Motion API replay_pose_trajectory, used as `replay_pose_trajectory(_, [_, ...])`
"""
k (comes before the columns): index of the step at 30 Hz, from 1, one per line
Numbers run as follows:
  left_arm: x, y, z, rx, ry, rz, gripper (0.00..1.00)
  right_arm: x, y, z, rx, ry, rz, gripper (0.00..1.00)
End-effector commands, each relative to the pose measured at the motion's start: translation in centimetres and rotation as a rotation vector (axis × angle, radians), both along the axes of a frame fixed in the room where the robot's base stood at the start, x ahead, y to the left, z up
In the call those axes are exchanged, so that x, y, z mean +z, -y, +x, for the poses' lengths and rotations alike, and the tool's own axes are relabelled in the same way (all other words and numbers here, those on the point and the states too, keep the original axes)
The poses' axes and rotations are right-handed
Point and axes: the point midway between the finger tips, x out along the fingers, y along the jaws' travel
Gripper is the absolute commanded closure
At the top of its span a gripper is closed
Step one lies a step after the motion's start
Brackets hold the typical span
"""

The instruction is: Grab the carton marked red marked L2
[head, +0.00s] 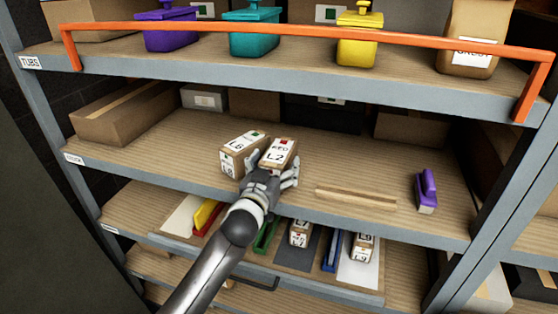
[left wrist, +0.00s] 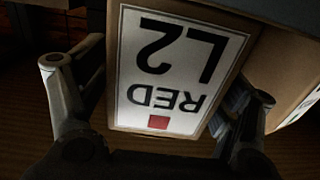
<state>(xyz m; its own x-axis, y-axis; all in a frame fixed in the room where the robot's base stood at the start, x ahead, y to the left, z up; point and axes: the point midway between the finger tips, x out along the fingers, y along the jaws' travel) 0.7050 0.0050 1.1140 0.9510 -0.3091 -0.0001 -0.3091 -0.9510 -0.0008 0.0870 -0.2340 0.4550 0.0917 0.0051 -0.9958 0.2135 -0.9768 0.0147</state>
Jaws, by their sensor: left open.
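The carton marked red L2 (head: 279,154) stands on the middle shelf, a small brown box with a white label. In the left wrist view its label (left wrist: 175,70) appears upside down and fills the middle. My left gripper (head: 272,172) is open at the carton's front. In the left wrist view one finger is on each side of the carton, with a gap at the left finger; the right finger is close to it, and contact there is unclear. My right gripper is not in view.
A carton marked L6 (head: 242,155) stands just left of the L2 carton. A wooden strip (head: 356,198) and a purple object (head: 427,190) lie to the right on the same shelf (head: 340,170). An orange rail (head: 300,34) crosses the shelf above.

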Motion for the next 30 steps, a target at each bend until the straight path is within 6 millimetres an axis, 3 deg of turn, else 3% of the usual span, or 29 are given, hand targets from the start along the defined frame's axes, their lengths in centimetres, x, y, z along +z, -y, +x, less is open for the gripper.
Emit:
replay_pose_trajectory(6, [0.0, 0.6, 1.7, 0.0, 0.0, -0.001, 0.16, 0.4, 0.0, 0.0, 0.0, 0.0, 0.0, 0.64])
replay_pose_trajectory(14, [-0.1, 0.6, 1.8, 0.0, 0.0, -0.001, 0.16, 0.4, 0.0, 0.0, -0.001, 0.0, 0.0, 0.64])
replay_pose_trajectory(30, [0.4, 0.6, 1.8, -0.002, 0.007, -0.003, 0.81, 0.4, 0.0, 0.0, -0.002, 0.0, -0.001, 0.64])
